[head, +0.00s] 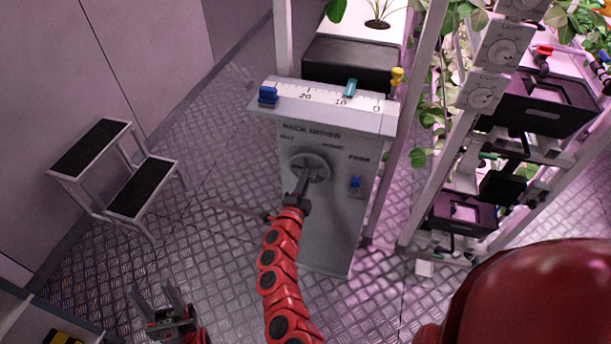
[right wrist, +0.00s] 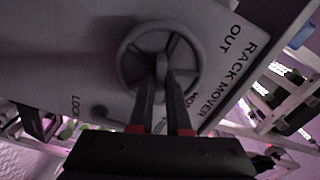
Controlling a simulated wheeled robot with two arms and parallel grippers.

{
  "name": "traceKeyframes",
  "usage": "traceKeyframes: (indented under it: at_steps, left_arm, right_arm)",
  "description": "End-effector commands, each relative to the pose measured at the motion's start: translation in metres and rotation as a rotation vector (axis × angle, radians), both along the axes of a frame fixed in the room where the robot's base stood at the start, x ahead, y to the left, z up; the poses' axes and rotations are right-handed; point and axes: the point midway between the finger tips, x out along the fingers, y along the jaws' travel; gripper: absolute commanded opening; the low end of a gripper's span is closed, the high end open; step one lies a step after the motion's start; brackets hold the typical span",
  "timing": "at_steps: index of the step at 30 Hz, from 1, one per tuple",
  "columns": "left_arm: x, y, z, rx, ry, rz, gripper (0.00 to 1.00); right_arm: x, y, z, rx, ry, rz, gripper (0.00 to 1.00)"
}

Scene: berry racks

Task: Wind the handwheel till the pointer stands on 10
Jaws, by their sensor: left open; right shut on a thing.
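The grey handwheel (head: 309,166) is on the front of the grey rack mover cabinet (head: 330,220). My right gripper (head: 302,188) is shut on it from the front. In the right wrist view, both fingers (right wrist: 163,88) reach into the lower part of the spoked wheel (right wrist: 128,42); the exact part pinched is hard to tell. The teal pointer (head: 350,88) stands on the white scale (head: 325,101) close to the 10 mark, seemingly slightly toward 0. My left gripper (head: 160,300) is open and empty, low at the left, away from the cabinet.
A blue block (head: 268,95) sits at the scale's left end and a yellow knob (head: 397,76) by its right end. A step stool (head: 125,170) stands left; plant racks (head: 430,150) stand right.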

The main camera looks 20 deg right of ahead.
Motion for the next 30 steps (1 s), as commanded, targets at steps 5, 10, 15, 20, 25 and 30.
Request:
traceKeyframes:
  at_steps: [5, 10, 15, 20, 25, 30]
  left_arm:
    - [0.0, 0.0, 0.012, 0.0, 0.0, 0.0, 0.5]
    - [0.0, 0.0, 0.022, 0.0, 0.0, 0.0, 0.5]
    - [0.0, 0.0, 0.032, 0.0, 0.0, 0.0, 0.5]
    - [0.0, 0.0, 0.041, 0.0, 0.0, 0.0, 0.5]
    - [0.0, 0.0, 0.05, 0.0, 0.0, 0.0, 0.5]
    - [0.0, 0.0, 0.058, 0.0, 0.0, 0.0, 0.5]
  right_arm:
    - [0.0, 0.001, 0.0, -0.135, 0.098, 0.004, 0.0]
    - [0.0, 0.001, 0.001, -0.268, 0.187, 0.005, 0.0]
    - [0.0, 0.001, 0.001, -0.404, 0.278, 0.003, 0.0]
    - [0.0, 0.001, 0.002, -0.529, 0.362, 0.004, 0.0]
    - [0.0, 0.002, 0.001, -0.662, 0.452, 0.005, 0.0]
    - [0.0, 0.001, 0.0, -0.788, 0.539, 0.005, 0.0]
